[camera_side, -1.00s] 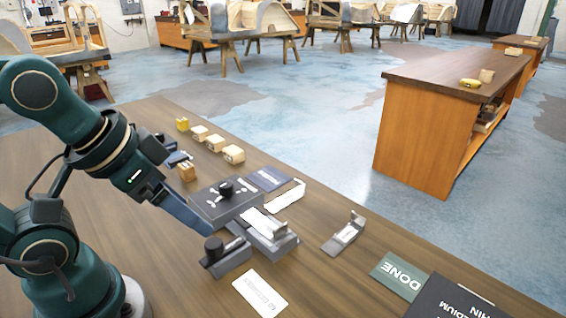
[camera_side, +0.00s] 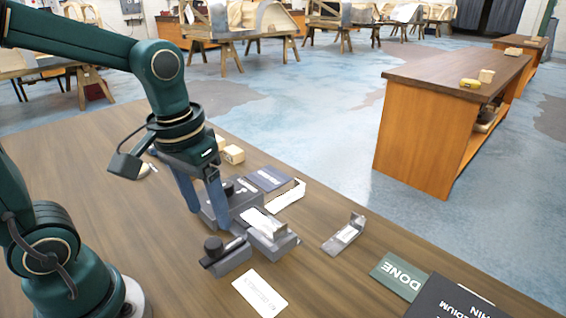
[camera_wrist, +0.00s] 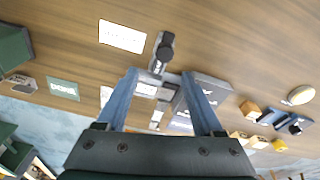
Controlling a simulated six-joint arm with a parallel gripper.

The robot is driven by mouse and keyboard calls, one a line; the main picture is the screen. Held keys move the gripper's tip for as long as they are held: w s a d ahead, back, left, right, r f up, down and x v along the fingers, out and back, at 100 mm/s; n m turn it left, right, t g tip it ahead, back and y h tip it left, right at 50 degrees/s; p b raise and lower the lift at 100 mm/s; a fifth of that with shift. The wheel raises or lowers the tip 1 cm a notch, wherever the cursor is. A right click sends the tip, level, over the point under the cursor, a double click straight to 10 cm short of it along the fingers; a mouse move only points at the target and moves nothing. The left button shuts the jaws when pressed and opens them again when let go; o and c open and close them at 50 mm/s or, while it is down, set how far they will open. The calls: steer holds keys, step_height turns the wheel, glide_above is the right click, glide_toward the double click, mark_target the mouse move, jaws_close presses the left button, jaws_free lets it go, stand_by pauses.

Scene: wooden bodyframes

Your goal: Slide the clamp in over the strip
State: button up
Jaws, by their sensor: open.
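The clamp, a grey piece with a black knob (camera_side: 213,245), sits at the near side of the grey fixture in the side view; its knob (camera_wrist: 166,52) shows just beyond my fingertips in the wrist view. A pale strip (camera_side: 262,222) lies on the fixture's grey block (camera_side: 270,245), with the clamp beside it, not over it. My gripper (camera_side: 207,212) points down, open and empty, behind the clamp in the side view. In the wrist view its two blue fingers (camera_wrist: 160,74) stand wide apart. Whether they touch the fixture I cannot tell.
A dark panel with a knob (camera_side: 226,187) adjoins the strip block. A small metal bracket (camera_side: 345,234) stands to the right, near the green DONE card (camera_side: 402,275). A white label card (camera_side: 260,292) lies in front. Small wooden blocks (camera_side: 234,154) lie behind.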

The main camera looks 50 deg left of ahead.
mark_target(214, 242)
steer(key=shift+w+a+f+g, duration=0.15)
steer(key=shift+f+g, duration=0.2)
steer(key=shift+f, duration=0.25)
steer(key=shift+w+a+f+g, duration=0.15)
steer(key=shift+f+g, duration=0.2)
steer(key=shift+f, duration=0.25)
steer(key=shift+s+f, duration=0.15)
steer(key=shift+f, duration=2.45)
jaws_close()
